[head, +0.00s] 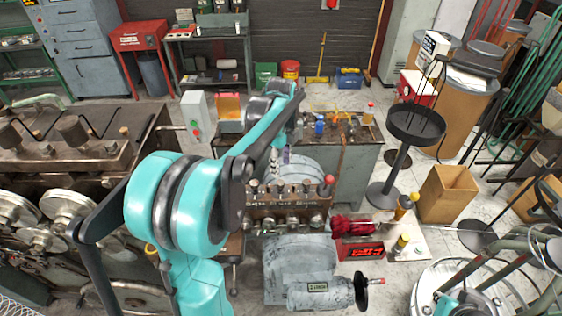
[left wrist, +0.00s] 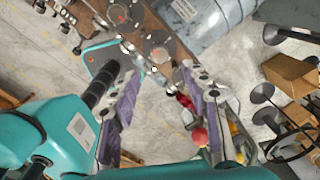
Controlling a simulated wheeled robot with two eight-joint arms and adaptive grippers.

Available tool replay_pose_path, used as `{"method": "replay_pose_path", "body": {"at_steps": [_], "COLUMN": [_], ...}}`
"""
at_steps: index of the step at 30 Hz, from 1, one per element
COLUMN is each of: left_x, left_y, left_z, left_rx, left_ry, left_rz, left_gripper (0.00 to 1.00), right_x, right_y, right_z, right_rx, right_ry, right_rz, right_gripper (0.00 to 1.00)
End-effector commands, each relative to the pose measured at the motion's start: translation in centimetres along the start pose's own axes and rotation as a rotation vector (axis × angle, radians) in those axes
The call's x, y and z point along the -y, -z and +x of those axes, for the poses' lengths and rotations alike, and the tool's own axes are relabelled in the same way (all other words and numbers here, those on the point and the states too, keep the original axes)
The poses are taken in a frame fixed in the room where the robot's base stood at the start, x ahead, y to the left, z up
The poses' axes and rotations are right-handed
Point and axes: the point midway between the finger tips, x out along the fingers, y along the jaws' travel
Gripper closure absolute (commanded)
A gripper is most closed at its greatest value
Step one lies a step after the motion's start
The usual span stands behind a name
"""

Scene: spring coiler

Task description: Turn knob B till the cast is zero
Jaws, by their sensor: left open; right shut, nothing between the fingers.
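The spring coiler's dark rail (head: 290,207) carries a row of several small knobs, one with a red ball top (head: 328,181). Their letters are too small to read, so I cannot tell which is knob B. In the left wrist view the rail (left wrist: 150,25) crosses the top. My left gripper (head: 282,157) is partly hidden behind its own teal arm, just above and behind the knobs. In the wrist view its purple-padded fingers (left wrist: 158,72) are apart, with a round metal knob (left wrist: 160,55) near the tips. A red digital readout (head: 360,252) is unreadable. My right gripper does not show.
A grey motor housing (head: 300,262) stands in front of the rail. A red cloth (head: 352,227) lies beside the readout. An older machine (head: 60,150) fills the left. A black round stand (head: 416,125) and an open cardboard box (head: 447,193) stand right, with floor between.

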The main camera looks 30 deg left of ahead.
Motion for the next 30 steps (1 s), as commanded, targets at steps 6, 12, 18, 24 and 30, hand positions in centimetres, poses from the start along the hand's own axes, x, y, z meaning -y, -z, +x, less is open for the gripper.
{"method": "replay_pose_path", "body": {"at_steps": [6, 12, 18, 24, 30], "left_x": [0.3, 0.3, 0.2, 0.2, 0.2], "left_y": [-0.4, -0.4, -0.4, -0.3, -0.3], "left_z": [1.4, 4.8, 7.1, 7.7, 7.7], "left_rx": [-0.004, -0.003, -0.003, -0.003, -0.003], "left_ry": [-0.012, -0.011, -0.011, -0.011, -0.010], "left_rz": [0.038, 0.036, 0.036, 0.035, 0.035], "left_gripper": [0.54, 0.54, 0.54, 0.54, 0.67], "right_x": [0.0, 0.0, 0.0, 0.0, 0.0], "right_y": [0.2, 0.3, 0.4, 0.4, 0.4], "right_z": [-0.3, -0.5, -0.6, -0.6, -0.6], "right_rx": [0.000, 0.000, 0.000, 0.000, 0.000], "right_ry": [0.000, 0.000, 0.000, 0.000, 0.000], "right_rz": [0.000, 0.000, 0.000, 0.000, 0.000], "right_gripper": [1.00, 1.00, 1.00, 1.00, 1.00]}}
